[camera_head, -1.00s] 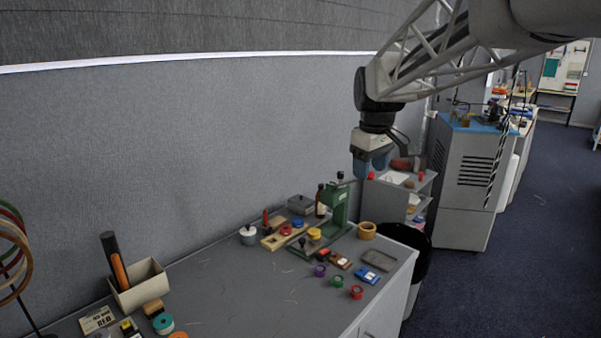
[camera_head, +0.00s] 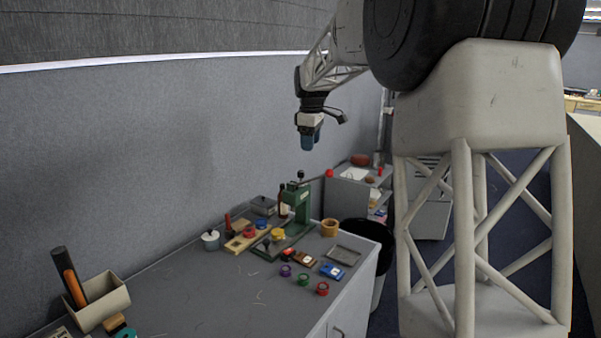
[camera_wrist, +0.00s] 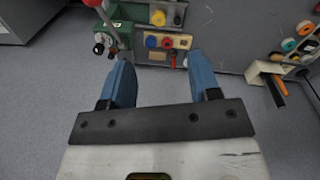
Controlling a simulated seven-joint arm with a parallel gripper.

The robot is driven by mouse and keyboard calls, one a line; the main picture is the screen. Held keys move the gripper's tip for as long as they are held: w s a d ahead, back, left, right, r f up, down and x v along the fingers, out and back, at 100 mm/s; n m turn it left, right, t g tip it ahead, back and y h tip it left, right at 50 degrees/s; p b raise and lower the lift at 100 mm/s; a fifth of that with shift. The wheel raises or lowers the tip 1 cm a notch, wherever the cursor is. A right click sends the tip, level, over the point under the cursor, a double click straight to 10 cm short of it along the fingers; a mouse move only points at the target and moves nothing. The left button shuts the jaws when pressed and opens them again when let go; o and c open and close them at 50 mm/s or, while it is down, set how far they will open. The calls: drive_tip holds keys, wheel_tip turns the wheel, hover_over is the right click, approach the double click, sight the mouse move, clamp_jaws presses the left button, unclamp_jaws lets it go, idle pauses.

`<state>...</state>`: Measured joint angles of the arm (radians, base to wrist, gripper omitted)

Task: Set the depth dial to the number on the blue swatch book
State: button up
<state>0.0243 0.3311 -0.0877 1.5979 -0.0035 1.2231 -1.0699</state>
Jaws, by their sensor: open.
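A blue swatch book (camera_head: 332,271) lies flat near the right end of the grey table; its number is too small to read. A green press (camera_head: 297,202) stands behind it, and its green body also shows at the top of the wrist view (camera_wrist: 126,14). My gripper (camera_head: 310,141) hangs empty above the press, well clear of the table. In the wrist view its blue fingers (camera_wrist: 160,76) are wide apart with nothing between them.
A brown-and-white swatch book (camera_head: 304,259) lies beside the blue one. Purple, green and red rolls (camera_head: 303,279) sit in front. A grey tray (camera_head: 343,254) and a tan ring (camera_head: 329,228) are at the right end. A wooden board (camera_head: 241,243) is left of the press. The table's middle is clear.

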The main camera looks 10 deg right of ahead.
drive_tip(key=w+f+n, duration=0.3)
drive_tip(key=w+f, duration=0.2)
drive_tip(key=w, duration=0.8)
drive_tip(key=n, duration=0.3)
approach(301, 178)
drive_tip(key=shift+w+d+r+g, duration=0.1)
drive_tip(key=shift+w+g, duration=0.1)
drive_tip(key=shift+w, duration=0.35)
drive_tip(key=shift+w+d+r+g, duration=0.1)
drive_tip(key=shift+w+g, duration=0.1)
drive_tip(key=shift+w, duration=0.35)
drive_tip(key=shift+f, duration=3.9)
drive_tip(key=c, duration=0.9)
